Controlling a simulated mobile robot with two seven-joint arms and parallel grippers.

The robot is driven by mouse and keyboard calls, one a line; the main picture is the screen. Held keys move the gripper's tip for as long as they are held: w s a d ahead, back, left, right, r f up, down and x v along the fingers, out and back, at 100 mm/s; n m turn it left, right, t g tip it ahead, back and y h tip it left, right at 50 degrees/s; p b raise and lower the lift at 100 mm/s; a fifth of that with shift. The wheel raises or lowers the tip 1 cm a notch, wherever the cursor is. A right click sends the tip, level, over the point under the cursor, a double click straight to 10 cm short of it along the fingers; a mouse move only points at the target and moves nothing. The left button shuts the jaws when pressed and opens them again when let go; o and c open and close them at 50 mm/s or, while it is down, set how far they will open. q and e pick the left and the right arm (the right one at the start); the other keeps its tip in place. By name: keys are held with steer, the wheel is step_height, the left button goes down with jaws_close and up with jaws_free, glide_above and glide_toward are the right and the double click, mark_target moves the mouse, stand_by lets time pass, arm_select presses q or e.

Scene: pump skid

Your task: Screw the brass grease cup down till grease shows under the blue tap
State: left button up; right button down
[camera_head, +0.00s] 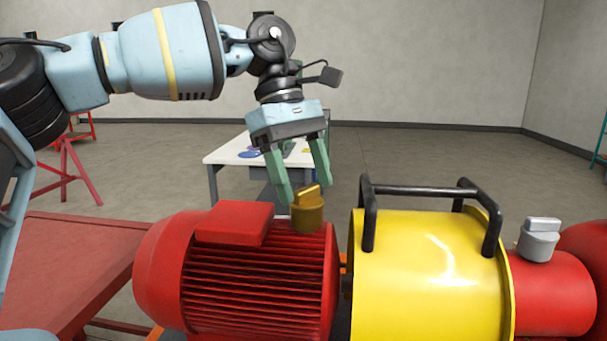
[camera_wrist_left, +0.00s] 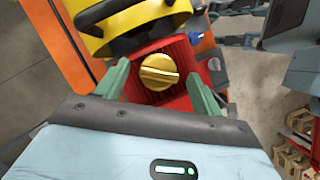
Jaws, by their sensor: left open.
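The brass grease cup (camera_head: 308,217) stands on the right end of the red ribbed motor (camera_head: 258,270), its flat grip tab upward. In the left wrist view the brass cup (camera_wrist_left: 160,72) shows from above, between the fingers. My left gripper (camera_head: 304,188) is open and points down, its green fingertips around the level of the cup's tab. I cannot tell whether either finger touches it. A small blue part (camera_wrist_left: 197,37) shows beside the red body in the wrist view; I cannot tell whether it is the blue tap. No grease is visible. My right gripper is not in view.
A yellow guard (camera_head: 430,270) with a black handle (camera_head: 420,191) stands close right of the cup. A grey cup (camera_head: 538,240) sits on the red housing (camera_head: 555,292) further right. A white table (camera_head: 228,153) stands behind. A red bench (camera_head: 75,265) is at left.

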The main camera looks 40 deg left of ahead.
arm_select(q)
steer(key=v, duration=0.7)
steer(key=shift+r, duration=0.4)
steer(key=shift+a, duration=0.15)
stand_by(0.7)
